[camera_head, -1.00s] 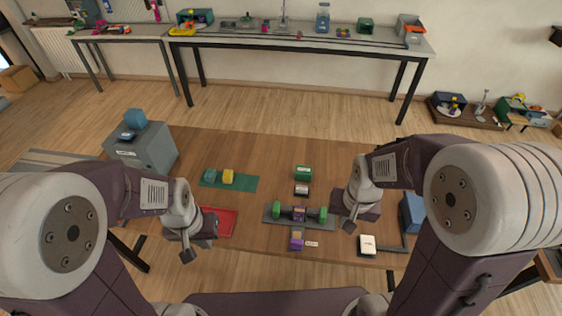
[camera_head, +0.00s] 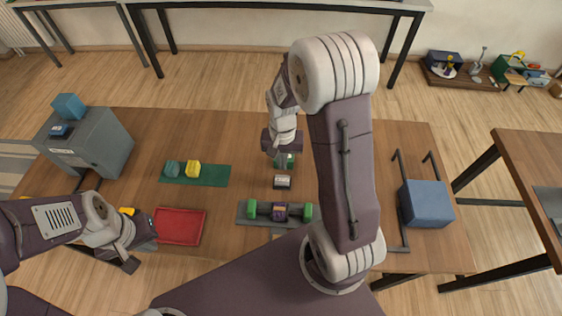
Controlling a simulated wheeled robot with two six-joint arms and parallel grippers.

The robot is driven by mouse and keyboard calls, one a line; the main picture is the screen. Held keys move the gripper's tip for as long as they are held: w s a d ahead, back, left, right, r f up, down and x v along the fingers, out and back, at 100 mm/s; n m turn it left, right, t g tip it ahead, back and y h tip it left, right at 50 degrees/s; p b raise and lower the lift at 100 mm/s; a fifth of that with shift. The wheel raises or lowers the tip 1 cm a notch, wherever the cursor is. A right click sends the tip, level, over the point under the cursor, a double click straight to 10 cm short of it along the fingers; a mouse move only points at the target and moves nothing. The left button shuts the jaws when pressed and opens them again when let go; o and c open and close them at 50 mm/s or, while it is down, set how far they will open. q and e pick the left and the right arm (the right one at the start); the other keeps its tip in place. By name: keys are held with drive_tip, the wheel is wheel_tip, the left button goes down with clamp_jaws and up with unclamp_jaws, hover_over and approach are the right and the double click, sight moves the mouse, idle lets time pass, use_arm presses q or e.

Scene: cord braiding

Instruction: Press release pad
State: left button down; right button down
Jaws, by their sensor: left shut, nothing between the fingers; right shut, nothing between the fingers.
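A small green block (camera_head: 290,160) lies on the brown table and is mostly covered by my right gripper (camera_head: 282,164), which points down at it; I cannot tell whether they touch. A small dark block with a pale label (camera_head: 282,182) sits just in front of it. I cannot read which part is the release pad. The dark braiding base (camera_head: 243,221) carries green end pieces (camera_head: 252,208) and a purple and tan middle piece (camera_head: 280,211). My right gripper is shut and empty. My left gripper (camera_head: 131,265) is shut and empty, low at the left by the table's front edge.
A red tray (camera_head: 178,226) lies right of my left gripper. A green mat (camera_head: 212,176) holds a teal piece (camera_head: 172,169) and a yellow block (camera_head: 193,169). A grey box (camera_head: 105,140) stands at the left, a blue box (camera_head: 427,204) at the right. My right arm hides the table's front middle.

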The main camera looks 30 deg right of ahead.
sight(282, 180)
drive_tip(key=f+b, duration=0.4)
drive_tip(key=f, duration=0.1)
drive_tip(key=shift+s+a+f+b, duration=0.1)
drive_tip(key=shift+s+f+b, duration=0.1)
drive_tip(key=shift+b, duration=0.2)
drive_tip(key=shift+w+r+p, duration=0.1)
drive_tip(key=shift+r+p, duration=0.2)
drive_tip(key=shift+f+b, duration=0.45)
drive_tip(key=shift+f, duration=0.3)
drive_tip(key=shift+f, duration=0.15)
drive_tip(key=shift+f+b, duration=0.55)
drive_tip(key=shift+f, duration=0.1)
wheel_tip(282, 180, up, 8)
drive_tip(key=p, duration=0.7)
drive_tip(key=shift+f+p, duration=0.2)
drive_tip(key=shift+p, duration=0.1)
drive_tip(key=shift+f, duration=0.25)
